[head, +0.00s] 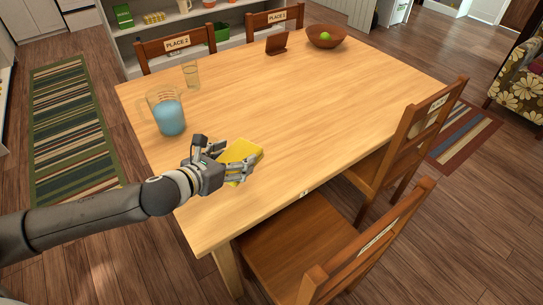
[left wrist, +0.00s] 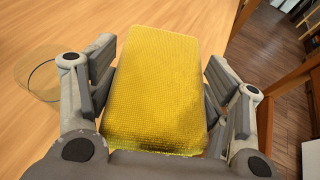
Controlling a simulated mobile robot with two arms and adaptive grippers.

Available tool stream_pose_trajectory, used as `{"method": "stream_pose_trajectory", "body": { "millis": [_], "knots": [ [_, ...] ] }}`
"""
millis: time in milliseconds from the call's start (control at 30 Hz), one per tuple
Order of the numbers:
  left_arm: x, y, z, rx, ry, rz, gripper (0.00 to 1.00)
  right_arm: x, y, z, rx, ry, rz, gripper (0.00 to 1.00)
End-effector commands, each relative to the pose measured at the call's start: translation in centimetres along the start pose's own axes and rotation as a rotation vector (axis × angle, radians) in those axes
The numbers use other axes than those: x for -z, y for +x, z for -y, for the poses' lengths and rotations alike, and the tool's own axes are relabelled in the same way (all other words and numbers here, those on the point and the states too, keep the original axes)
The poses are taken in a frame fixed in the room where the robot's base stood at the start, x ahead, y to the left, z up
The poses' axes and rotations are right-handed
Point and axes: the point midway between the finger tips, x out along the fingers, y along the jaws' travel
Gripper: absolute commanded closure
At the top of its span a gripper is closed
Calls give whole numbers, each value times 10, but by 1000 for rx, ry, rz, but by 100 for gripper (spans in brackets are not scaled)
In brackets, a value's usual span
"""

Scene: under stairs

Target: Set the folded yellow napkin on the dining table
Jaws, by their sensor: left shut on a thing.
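The folded yellow napkin (head: 243,156) is in my left gripper (head: 240,160), over the near left part of the dining table (head: 300,100). In the left wrist view the napkin (left wrist: 158,85) is a textured yellow block between the two fingers of the left gripper (left wrist: 160,90), which is shut on it. The wooden tabletop shows beyond it. I cannot tell whether the napkin touches the tabletop. My right gripper is not in view.
A pitcher of blue liquid (head: 169,117) and a clear glass (head: 191,75) stand on the table's left side. A brown bowl with a green fruit (head: 326,37) and a small dark stand (head: 277,43) are at the far side. Chairs surround the table; its middle is clear.

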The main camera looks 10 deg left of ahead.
Motion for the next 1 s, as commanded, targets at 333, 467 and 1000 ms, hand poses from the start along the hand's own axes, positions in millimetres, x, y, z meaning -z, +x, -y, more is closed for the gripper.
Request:
{"method": "stream_pose_trajectory", "body": {
  "millis": [333,467,1000],
  "knots": [
    [-12,10,-41,-6,-6,2,71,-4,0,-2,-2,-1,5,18],
    [-12,33,-37,-5,-7,4,71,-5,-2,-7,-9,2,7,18],
    [14,143,-24,-7,-6,1,71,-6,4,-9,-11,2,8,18]
  ]
}}
